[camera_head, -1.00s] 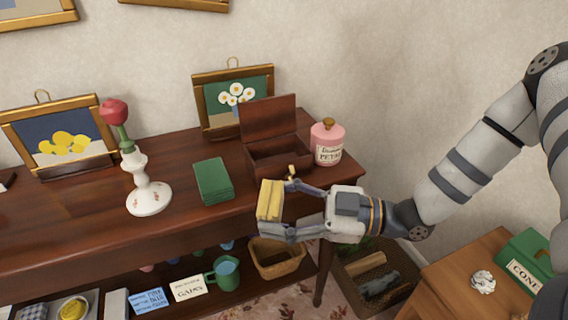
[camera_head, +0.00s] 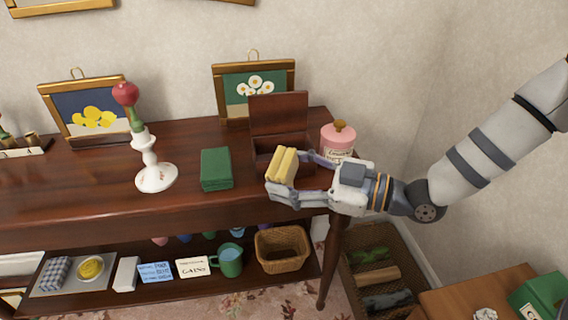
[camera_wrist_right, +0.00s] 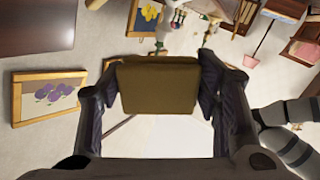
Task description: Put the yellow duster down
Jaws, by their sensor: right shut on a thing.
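The yellow duster (camera_head: 283,166) is a folded yellow block held between the fingers of my right gripper (camera_head: 288,182). It is in front of the open wooden box, near the front edge of the dark wooden table (camera_head: 100,205), and appears raised above it. In the right wrist view the duster (camera_wrist_right: 159,86) looks brown in shadow, between both fingers of the right gripper (camera_wrist_right: 160,95). My left gripper is not in view.
A green folded cloth or box (camera_head: 216,168) lies left of the duster. The open wooden box (camera_head: 279,106) and a pink jar (camera_head: 338,140) stand behind. A candlestick with a rose (camera_head: 154,172) is further left. A wicker basket (camera_head: 282,250) sits on the lower shelf.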

